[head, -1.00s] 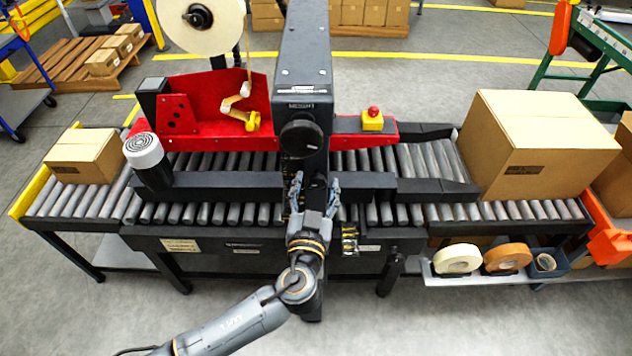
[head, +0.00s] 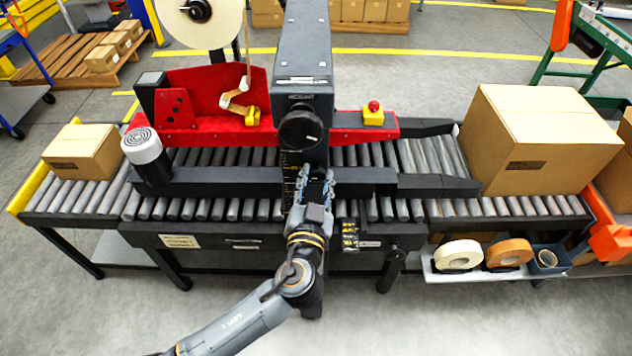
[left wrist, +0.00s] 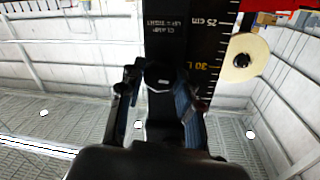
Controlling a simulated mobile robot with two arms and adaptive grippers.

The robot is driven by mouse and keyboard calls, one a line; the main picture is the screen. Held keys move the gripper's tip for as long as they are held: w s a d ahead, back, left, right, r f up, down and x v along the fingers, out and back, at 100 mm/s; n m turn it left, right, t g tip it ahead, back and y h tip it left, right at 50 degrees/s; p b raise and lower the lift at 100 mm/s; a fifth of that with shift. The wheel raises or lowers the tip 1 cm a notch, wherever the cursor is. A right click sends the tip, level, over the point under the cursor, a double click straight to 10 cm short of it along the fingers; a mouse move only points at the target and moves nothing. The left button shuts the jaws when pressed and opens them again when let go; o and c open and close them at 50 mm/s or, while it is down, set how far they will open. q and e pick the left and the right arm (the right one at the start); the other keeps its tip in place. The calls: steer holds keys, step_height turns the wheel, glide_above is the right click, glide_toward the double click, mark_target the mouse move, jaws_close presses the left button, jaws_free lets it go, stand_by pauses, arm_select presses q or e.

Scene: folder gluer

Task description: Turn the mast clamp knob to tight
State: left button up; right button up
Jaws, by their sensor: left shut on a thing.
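The mast clamp knob (left wrist: 158,75) is a small dark knob on the front of the black mast (head: 305,60). It shows between my fingers in the left wrist view, beside an upside-down label reading CLAMP UP = TIGHT (left wrist: 160,28). A small pale mark shows on the knob, but its setting is hard to read. My left gripper (head: 316,178) is shut on the knob, with one finger on each side; it also shows in the left wrist view (left wrist: 160,98). In the head view my fingers hide the knob. My right gripper is in neither view.
A large round black HEIGHT knob (head: 301,128) sits just above my gripper. A scale strip (left wrist: 205,60) runs beside the clamp label. Black side rails (head: 225,182) cross the rollers on both sides. A large carton (head: 540,140) stands right, a smaller one (head: 82,150) left.

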arm_select(q)
steer(key=shift+m, duration=0.7)
steer(key=shift+r+m, duration=0.1)
steer(key=shift+m, duration=0.4)
steer(key=m+p, duration=0.1)
steer(key=m, duration=0.3)
steer(key=shift+r+y+p, duration=0.15)
steer(key=shift+y+p, duration=0.25)
steer(key=m+p, duration=0.2)
steer(key=m, duration=0.3)
steer(key=shift+d+g+y, duration=0.1)
steer(key=shift+g+y, duration=0.3)
steer(key=shift+m+y+p, duration=0.3)
steer(key=shift+m+p, duration=0.75)
steer(key=shift+m, duration=0.75)
